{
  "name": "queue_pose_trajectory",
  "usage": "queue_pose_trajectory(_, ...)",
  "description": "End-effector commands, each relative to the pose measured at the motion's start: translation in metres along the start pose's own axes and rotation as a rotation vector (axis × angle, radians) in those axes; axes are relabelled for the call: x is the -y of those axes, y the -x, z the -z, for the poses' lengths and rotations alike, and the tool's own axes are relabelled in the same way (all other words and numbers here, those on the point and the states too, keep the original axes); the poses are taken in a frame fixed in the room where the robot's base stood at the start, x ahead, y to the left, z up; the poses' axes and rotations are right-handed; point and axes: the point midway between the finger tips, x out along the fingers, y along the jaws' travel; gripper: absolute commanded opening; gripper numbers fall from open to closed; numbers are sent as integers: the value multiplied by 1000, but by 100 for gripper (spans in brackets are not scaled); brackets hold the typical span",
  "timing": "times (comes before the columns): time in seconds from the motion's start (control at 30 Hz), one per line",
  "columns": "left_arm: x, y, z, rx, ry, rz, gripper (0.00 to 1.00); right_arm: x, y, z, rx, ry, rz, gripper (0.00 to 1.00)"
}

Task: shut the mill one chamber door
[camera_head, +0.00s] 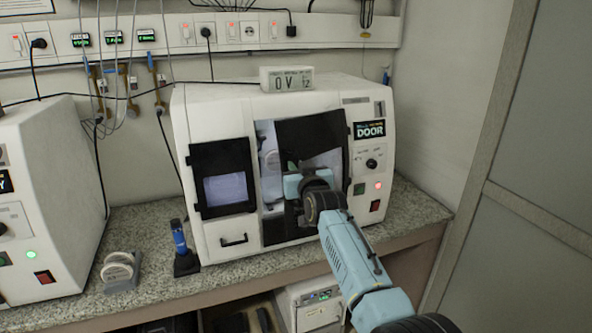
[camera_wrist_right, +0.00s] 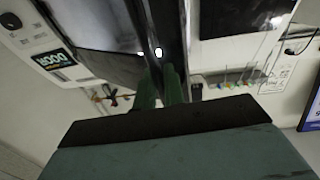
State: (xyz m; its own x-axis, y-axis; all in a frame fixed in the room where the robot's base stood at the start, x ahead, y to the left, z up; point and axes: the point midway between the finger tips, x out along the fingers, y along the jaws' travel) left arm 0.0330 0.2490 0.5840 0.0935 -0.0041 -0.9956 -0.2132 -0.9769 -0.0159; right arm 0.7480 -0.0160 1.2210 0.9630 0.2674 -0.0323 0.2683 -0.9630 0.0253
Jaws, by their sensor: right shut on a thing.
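Mill one (camera_head: 225,108) is the white machine on the counter, marked 1, with a small display reading DOOR. Its dark chamber door (camera_head: 312,132) has a window and stands partly open. A gap at its left shows the pale chamber inside (camera_head: 268,150). My right gripper (camera_head: 294,187) is at the door's front, its arm coming from the lower right. In the right wrist view its green fingers (camera_wrist_right: 161,88) are shut on a dark upright bar of the door (camera_wrist_right: 170,40). The exact grip is partly hidden. My left gripper is in neither view.
A second white machine (camera_head: 40,190) stands at the left. A blue and black tool (camera_head: 181,245) and a small roll holder (camera_head: 120,270) sit on the speckled counter (camera_head: 145,232) between them. A grey panel (camera_head: 530,170) bounds the right side.

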Motion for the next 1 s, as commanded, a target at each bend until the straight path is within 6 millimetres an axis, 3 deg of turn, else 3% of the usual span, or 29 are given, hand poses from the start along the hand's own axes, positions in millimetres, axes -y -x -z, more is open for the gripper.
queue_pose_trajectory(0.2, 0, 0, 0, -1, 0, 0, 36, 1, 0, 1, -3, -4, 2, 0)
queue_pose_trajectory(0.23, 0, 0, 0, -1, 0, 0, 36, 1, 0, 1, -3, -4, 2, 13)
queue_pose_trajectory(0.27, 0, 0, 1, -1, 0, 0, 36, 1, 0, 1, -3, -4, 1, 17)
queue_pose_trajectory(0.67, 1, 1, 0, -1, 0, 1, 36, 1, 3, 1, -4, -3, 1, 17)
queue_pose_trajectory(1.0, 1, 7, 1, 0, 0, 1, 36, 0, 33, 0, -3, -1, 0, 17)
